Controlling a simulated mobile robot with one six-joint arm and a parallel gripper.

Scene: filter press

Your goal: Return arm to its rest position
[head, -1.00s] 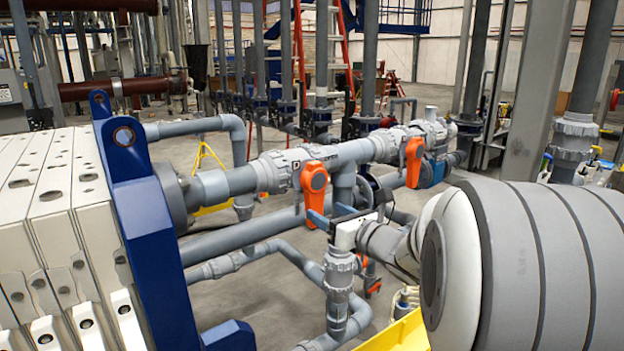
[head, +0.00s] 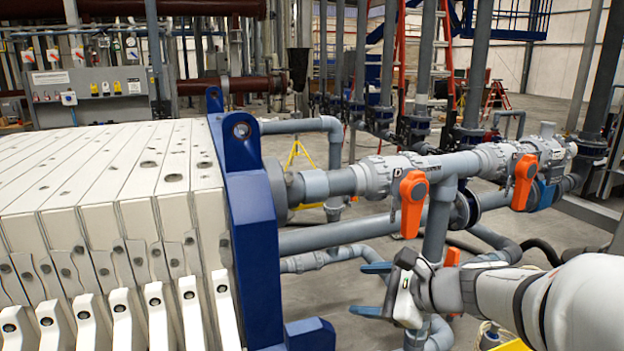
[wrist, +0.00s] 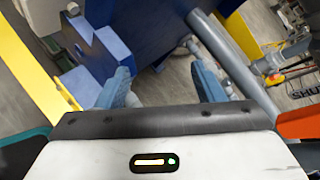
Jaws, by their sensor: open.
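My gripper (head: 372,289) shows in the head view at the lower right, its two blue fingers apart with nothing between them. It is in front of the grey pipes and below the orange valve handle (head: 413,203). That handle hangs down from the pipe. A second orange handle (head: 524,182) hangs to the right of it. In the wrist view my open gripper (wrist: 165,88) has a gap between its fingers, with floor and a grey pipe (wrist: 228,62) behind. An orange part (wrist: 304,123) shows at the right edge there.
The filter press's white plates (head: 110,210) and blue end plate (head: 252,230) stand left of my gripper. Grey pipes (head: 465,165) run close behind it. A yellow edge (wrist: 35,70) shows at left in the wrist view. Open floor (head: 385,148) lies beyond the pipes.

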